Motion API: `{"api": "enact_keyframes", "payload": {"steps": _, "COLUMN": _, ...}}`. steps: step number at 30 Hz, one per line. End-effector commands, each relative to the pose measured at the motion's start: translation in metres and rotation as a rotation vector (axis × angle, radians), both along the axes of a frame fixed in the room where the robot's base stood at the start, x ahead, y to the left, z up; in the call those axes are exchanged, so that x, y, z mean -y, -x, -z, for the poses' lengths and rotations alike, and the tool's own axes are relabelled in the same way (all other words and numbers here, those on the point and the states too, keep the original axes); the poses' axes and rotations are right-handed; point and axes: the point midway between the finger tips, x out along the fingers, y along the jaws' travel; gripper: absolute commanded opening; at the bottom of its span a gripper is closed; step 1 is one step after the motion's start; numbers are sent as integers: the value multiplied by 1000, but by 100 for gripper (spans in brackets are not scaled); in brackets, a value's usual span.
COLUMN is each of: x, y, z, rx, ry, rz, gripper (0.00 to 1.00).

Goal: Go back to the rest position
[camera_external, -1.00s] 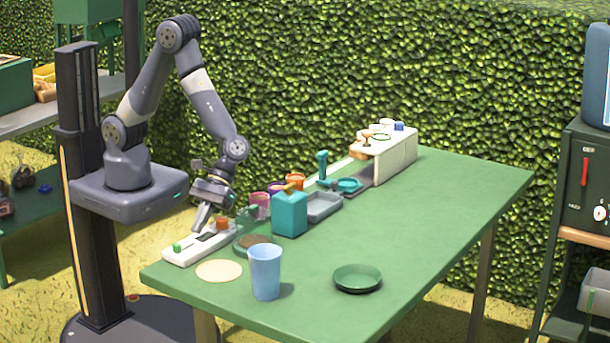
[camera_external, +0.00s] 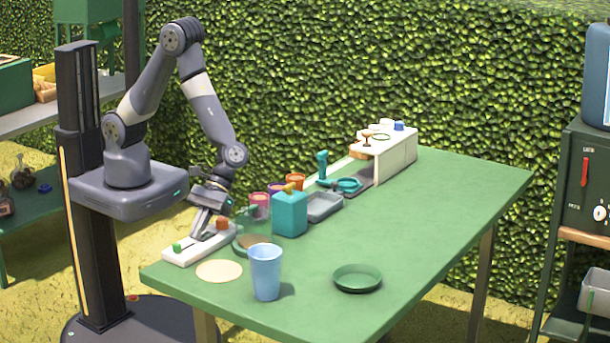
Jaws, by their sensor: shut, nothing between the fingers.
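My gripper (camera_external: 202,230) points down over the white panel (camera_external: 185,252) at the near left end of the green table. Its fingers are shut with nothing between them. The tips are at or just above the panel, between a green button (camera_external: 177,247) and an orange block (camera_external: 222,223); I cannot tell if they touch. My arm is bent, with its elbow raised high above the base.
A blue cup (camera_external: 265,272), a cream disc (camera_external: 219,271) and a green dish (camera_external: 357,278) are on the table (camera_external: 430,215). A teal box (camera_external: 290,213), grey tray (camera_external: 323,206) and several small pots stand close right of my gripper. The table's right side is clear.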

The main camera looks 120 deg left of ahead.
Motion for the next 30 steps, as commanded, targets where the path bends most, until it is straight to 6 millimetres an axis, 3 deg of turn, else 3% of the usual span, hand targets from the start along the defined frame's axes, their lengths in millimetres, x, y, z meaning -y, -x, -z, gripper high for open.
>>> {"api": "enact_keyframes", "payload": {"steps": 2, "x": 3, "y": 0, "z": 1, "rx": 6, "ry": -1, "rz": 0, "gripper": 0}}
{"api": "enact_keyframes", "payload": {"steps": 17, "x": -70, "y": 0, "z": -74, "rx": 5, "ry": -3, "rz": -5, "gripper": 0}}
{"api": "enact_keyframes", "payload": {"steps": 18, "x": -58, "y": 1, "z": -62, "rx": -4, "ry": 0, "rz": 2, "gripper": 0}}
{"api": "enact_keyframes", "payload": {"steps": 30, "x": 1, "y": 1, "z": -4, "rx": -4, "ry": 0, "rz": 4, "gripper": 0}}
